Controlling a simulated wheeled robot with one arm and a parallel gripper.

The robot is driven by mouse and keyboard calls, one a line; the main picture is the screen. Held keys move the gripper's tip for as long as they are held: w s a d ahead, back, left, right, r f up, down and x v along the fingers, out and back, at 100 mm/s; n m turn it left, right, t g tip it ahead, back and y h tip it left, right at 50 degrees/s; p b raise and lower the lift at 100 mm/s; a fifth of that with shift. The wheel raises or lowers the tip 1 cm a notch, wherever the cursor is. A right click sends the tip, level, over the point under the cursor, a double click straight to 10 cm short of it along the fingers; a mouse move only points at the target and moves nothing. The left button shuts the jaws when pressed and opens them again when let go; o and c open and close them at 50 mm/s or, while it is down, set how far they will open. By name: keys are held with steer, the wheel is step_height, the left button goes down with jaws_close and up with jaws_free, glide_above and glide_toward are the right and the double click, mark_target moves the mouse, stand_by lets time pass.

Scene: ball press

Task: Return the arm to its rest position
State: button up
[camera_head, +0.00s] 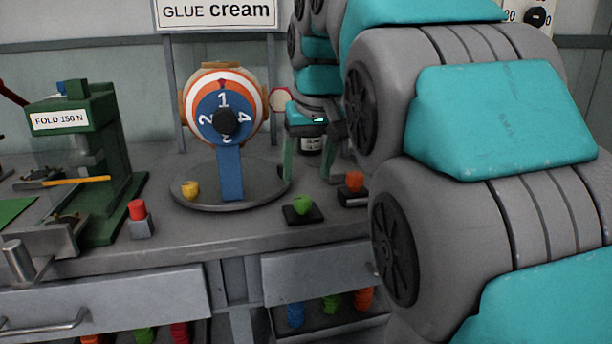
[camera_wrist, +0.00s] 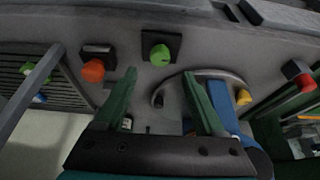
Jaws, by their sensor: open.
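My gripper (camera_head: 308,172) hangs above the bench, between the ball press and my teal and grey arm links. Its two green fingers point down, spread apart, with nothing between them. In the wrist view my gripper (camera_wrist: 160,90) also shows open and empty. A green piece (camera_head: 302,205) on a dark square base lies in front of the fingers; it also shows in the wrist view (camera_wrist: 160,56). An orange piece (camera_head: 354,181) on another dark base is to the right, partly beside my arm. My arm links cover the right part of the head view.
The ball press (camera_head: 224,118), with a numbered blue dial, stands on a round plate (camera_head: 262,196) holding a yellow piece (camera_head: 190,189). A green press (camera_head: 85,150) is at left, near a red button (camera_head: 137,210). A grey drawer (camera_head: 315,274) is below the bench front.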

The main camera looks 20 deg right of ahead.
steer(key=s+f+g, duration=0.6)
steer(key=s+f, duration=2.4)
steer(key=s, duration=0.1)
steer(key=shift+f, duration=0.15)
stand_by(0.4)
